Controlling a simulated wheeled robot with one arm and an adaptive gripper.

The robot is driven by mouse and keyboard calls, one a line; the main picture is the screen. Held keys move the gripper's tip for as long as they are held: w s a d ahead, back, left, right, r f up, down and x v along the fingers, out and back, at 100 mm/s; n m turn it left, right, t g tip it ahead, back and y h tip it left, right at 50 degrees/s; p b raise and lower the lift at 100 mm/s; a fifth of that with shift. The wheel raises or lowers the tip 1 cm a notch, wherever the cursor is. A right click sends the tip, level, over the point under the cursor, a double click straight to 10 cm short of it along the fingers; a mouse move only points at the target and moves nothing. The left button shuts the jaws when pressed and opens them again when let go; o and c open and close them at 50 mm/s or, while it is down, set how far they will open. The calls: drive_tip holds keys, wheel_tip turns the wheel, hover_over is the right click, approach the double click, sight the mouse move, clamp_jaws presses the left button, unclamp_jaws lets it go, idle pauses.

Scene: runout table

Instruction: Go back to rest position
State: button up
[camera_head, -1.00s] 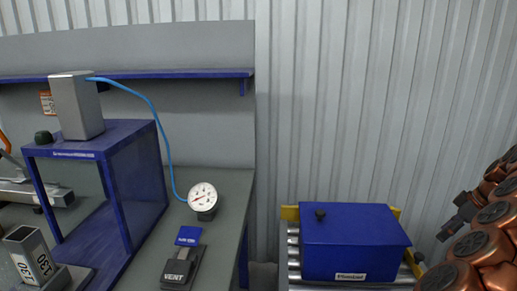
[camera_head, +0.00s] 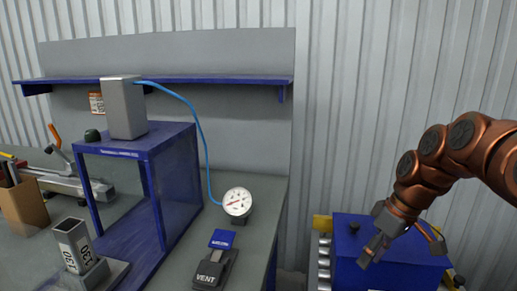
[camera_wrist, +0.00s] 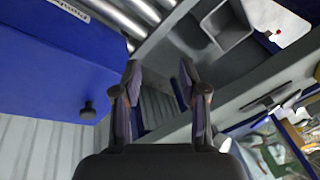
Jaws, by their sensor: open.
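My gripper (camera_head: 375,247) is at the right in the head view, at the end of my copper-coloured arm, in front of the blue box. In the wrist view my gripper (camera_wrist: 158,88) has its two dark fingers apart with nothing between them. The blue box (camera_head: 392,277) sits on a roller conveyor, partly hidden by my arm; its side and black knob also show in the wrist view (camera_wrist: 60,70).
A grey workbench (camera_head: 195,250) at the left holds a blue stand (camera_head: 180,170) with a metal block (camera_head: 124,110), a pressure gauge (camera_head: 237,203), a VENT pedal (camera_head: 212,268) and a metal tube marked 130 (camera_head: 74,246). Rollers (camera_head: 325,262) lie left of the box.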

drive_tip(key=s+a+f+m+g+h, duration=0.1)
drive_tip(key=s+a+f, duration=0.1)
drive_tip(key=s+a, duration=0.3)
drive_tip(key=s+a+f+m+g+h, duration=0.1)
drive_tip(key=s+a+f, duration=0.1)
drive_tip(key=s, duration=0.5)
drive_tip(key=s+f+m+g+h, duration=0.1)
drive_tip(key=s+f+m, duration=0.15)
drive_tip(key=s, duration=0.55)
drive_tip(key=s+f+m, duration=0.2)
drive_tip(key=s+f, duration=0.2)
drive_tip(key=s, duration=0.4)
drive_tip(key=s+p+v, duration=0.3)
drive_tip(key=p+v, duration=1.4)
drive_tip(key=v, duration=0.1)
drive_tip(key=shift+a+r+t, duration=0.25)
drive_tip(key=shift+r+t, duration=0.15)
drive_tip(key=shift+r, duration=0.25)
